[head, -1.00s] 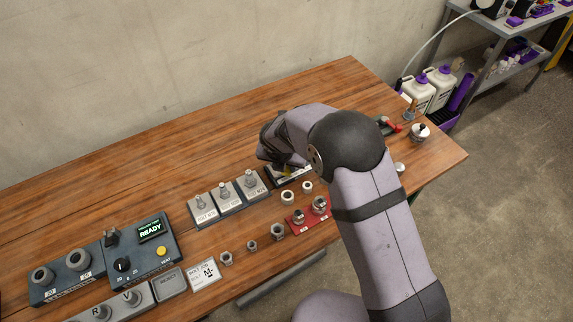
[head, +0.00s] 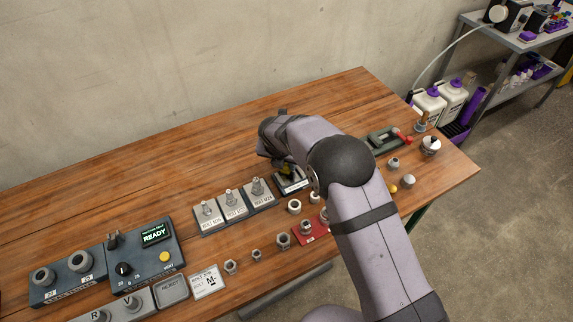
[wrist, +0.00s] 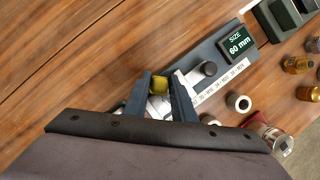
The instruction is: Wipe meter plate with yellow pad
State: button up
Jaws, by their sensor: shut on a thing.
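My gripper (wrist: 160,92) is shut on the yellow pad (wrist: 160,84), which shows between the fingertips in the wrist view. The pad is also a small yellow patch (head: 287,169) under my wrist in the head view. The dark meter (wrist: 213,62) lies beneath and to the right of the fingers, with a "SIZE 60 mm" display (wrist: 238,44), a dark round knob and a white label strip. A pale plate (wrist: 158,108) shows between the fingers, partly hidden by them. Whether the pad touches it I cannot tell. In the head view my arm partly covers the meter (head: 292,182).
Bolt blocks (head: 233,204) stand left of the meter. Pale rings (head: 294,206) and a red tray (head: 313,232) with fittings lie in front. A tester box (head: 130,262) reading READY is at left. A green clamp (head: 384,140) lies at right. The back of the table is clear.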

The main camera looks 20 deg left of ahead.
jog(key=s+d, duration=0.2)
jog(key=d, duration=0.1)
jog(key=shift+s+f, duration=0.1)
jog(key=shift+s, duration=0.3)
jog(key=shift+s+d+f, duration=0.1)
jog(key=shift+s+d, duration=0.45)
jog(key=shift+d, duration=0.05)
notch_tip(320, 180, up, 3)
jog(key=shift+f+p, duration=0.2)
jog(key=shift+p, duration=0.85)
notch_tip(320, 180, up, 6)
jog(key=p, duration=0.6)
jog(key=shift+a+f, duration=0.1)
jog(key=shift+f, duration=0.1)
jog(key=shift+f, duration=0.15)
